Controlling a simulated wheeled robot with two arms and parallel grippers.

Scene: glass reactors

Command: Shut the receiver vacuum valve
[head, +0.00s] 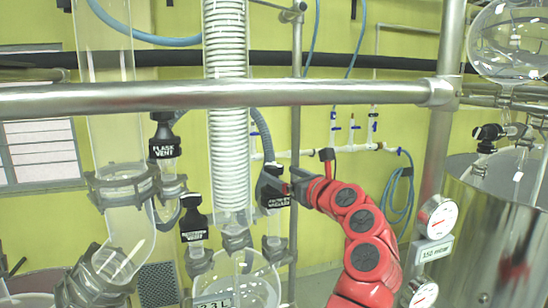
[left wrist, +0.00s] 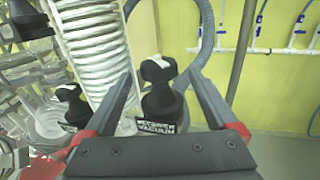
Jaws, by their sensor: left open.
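The receiver vacuum valve (head: 272,190) is a black valve with a dark label below its handle, just right of the white coil column. In the left wrist view the valve (left wrist: 159,98) stands between my fingers, its black handle pointing up and its vacuum label facing me. My left gripper (head: 286,184), on the red arm, is at the valve's right side. In the left wrist view the gripper (left wrist: 160,78) is open, with one finger on each side of the valve. Whether a finger touches it I cannot tell. My right gripper is not in view.
The flask vent valve (head: 164,142) and another black valve (head: 194,222) stand to the left. The coil condenser (head: 228,130) is close by on the left. A horizontal steel rail (head: 180,97) crosses above. A steel vessel (head: 495,215) with gauges stands right.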

